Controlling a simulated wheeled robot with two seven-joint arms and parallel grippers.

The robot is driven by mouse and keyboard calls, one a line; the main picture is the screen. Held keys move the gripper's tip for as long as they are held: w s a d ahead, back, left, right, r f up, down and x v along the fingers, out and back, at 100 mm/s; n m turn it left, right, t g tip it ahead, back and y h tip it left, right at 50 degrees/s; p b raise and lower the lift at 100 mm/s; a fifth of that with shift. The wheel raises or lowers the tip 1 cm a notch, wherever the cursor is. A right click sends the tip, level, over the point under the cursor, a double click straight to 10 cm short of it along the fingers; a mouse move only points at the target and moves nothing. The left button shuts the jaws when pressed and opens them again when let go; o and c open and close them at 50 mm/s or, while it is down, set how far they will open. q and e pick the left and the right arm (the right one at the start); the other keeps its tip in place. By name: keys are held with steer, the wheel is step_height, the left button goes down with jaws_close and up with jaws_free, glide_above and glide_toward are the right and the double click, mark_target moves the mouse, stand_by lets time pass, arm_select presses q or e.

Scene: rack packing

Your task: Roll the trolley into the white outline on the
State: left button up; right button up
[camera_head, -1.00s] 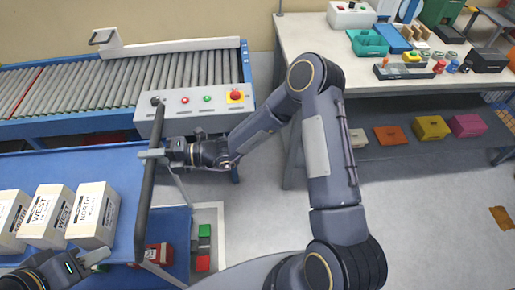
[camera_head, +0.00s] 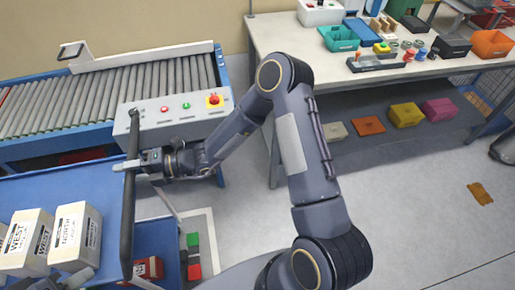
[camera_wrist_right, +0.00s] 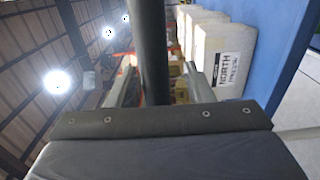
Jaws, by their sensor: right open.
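The trolley is a blue platform cart with a blue top deck (camera_head: 50,187), a dark upright handle (camera_head: 129,215) and a lower shelf. White boxes stand on its deck, one marked NORTH (camera_head: 75,237), another WEST (camera_head: 27,243). The white outline (camera_head: 211,228) on the floor shows in part just right of the trolley; the rest is hidden by the trolley and my arm. My right gripper (camera_head: 130,165) is open at the handle; in the right wrist view the handle (camera_wrist_right: 153,60) passes between its fingers (camera_wrist_right: 158,85). My left gripper (camera_head: 76,281) is at the bottom left edge, mostly cut off.
A roller conveyor (camera_head: 100,95) with a control box (camera_head: 175,118) stands behind the trolley. A workbench (camera_head: 300,45) with bins and tools is at the back right. Red and green blocks (camera_head: 193,255) show by the trolley. The floor (camera_head: 420,200) at right is mostly clear.

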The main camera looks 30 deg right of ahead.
steer(key=shift+r, duration=0.1)
steer(key=shift+d, duration=0.25)
steer(key=p+v, duration=0.3)
steer(key=v, duration=0.8)
steer(key=shift+d+p, duration=0.25)
steer(key=shift+p, duration=0.05)
steer(key=shift+s+r, duration=0.1)
